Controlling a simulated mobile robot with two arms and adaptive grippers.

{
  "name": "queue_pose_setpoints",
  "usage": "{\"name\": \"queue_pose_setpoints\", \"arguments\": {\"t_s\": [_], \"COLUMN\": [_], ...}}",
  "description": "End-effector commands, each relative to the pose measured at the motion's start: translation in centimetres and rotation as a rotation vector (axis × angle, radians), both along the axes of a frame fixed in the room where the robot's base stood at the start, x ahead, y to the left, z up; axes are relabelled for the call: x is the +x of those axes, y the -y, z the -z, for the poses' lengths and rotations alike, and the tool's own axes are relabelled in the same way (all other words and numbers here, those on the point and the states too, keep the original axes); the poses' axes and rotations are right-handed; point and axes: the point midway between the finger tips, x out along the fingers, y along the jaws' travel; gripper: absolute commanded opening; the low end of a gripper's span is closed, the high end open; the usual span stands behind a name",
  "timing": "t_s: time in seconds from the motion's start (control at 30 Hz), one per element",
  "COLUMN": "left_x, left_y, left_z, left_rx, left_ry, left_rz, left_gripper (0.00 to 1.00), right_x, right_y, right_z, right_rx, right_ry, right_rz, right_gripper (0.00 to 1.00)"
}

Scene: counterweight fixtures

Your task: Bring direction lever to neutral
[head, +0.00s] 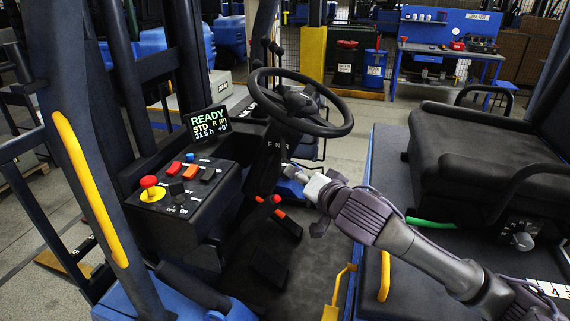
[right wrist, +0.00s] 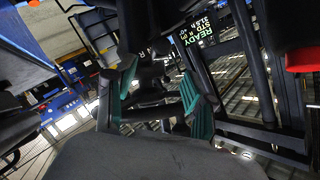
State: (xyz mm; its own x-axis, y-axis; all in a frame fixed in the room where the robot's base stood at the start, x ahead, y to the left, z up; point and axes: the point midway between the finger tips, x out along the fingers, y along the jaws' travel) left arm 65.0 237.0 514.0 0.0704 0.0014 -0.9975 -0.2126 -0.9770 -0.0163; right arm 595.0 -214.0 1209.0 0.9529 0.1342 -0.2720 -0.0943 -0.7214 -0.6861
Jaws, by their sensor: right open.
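The steering column (head: 268,160) carries the letters F and N, with a third letter partly covered, below the black steering wheel (head: 343,127). I cannot clearly pick out the direction lever on the dark column. My right gripper (head: 291,171) is just right of the column, below the wheel. In the right wrist view its two teal-padded fingers (right wrist: 160,88) stand apart. Dark bars show between and behind them; I cannot tell whether one is the lever. The display (head: 208,124) reads READY, STD and what looks like R. My left gripper is not in view.
A console (head: 188,202) with a red mushroom button (head: 149,182) and switches stands left of the column. A red-knobbed lever (head: 276,199) is low beside the column. The black seat (head: 470,150) is at right. Dark floor with pedals lies below.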

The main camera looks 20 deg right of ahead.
Motion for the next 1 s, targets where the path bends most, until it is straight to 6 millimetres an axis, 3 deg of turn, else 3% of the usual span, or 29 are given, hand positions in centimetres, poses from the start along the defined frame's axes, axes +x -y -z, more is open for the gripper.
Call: {"name": "queue_pose_setpoints", "arguments": {"t_s": [0.03, 0.13, 0.4, 0.57, 0.87, 1.0], "left_x": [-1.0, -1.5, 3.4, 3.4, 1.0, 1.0], "left_y": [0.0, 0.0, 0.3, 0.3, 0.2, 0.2], "left_z": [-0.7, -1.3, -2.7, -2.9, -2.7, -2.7], "left_rx": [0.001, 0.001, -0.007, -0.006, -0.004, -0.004], "left_ry": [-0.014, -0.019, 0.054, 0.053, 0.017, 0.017], "left_rz": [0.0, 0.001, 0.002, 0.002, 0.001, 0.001], "left_gripper": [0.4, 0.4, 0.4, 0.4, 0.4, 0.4], "right_x": [1.2, 3.2, 7.1, 8.0, 8.1, 8.1], "right_y": [-0.1, -0.4, -1.0, -1.2, -1.2, -1.2], "right_z": [-0.1, 0.6, 1.9, 2.2, 2.4, 2.4], "right_rx": [0.0, -0.002, -0.001, -0.001, -0.001, -0.001], "right_ry": [-0.001, -0.002, -0.001, 0.0, -0.001, -0.001], "right_rz": [0.002, 0.002, 0.001, 0.0, 0.0, 0.0], "right_gripper": [0.54, 0.54, 0.54, 0.54, 0.54, 0.32]}}
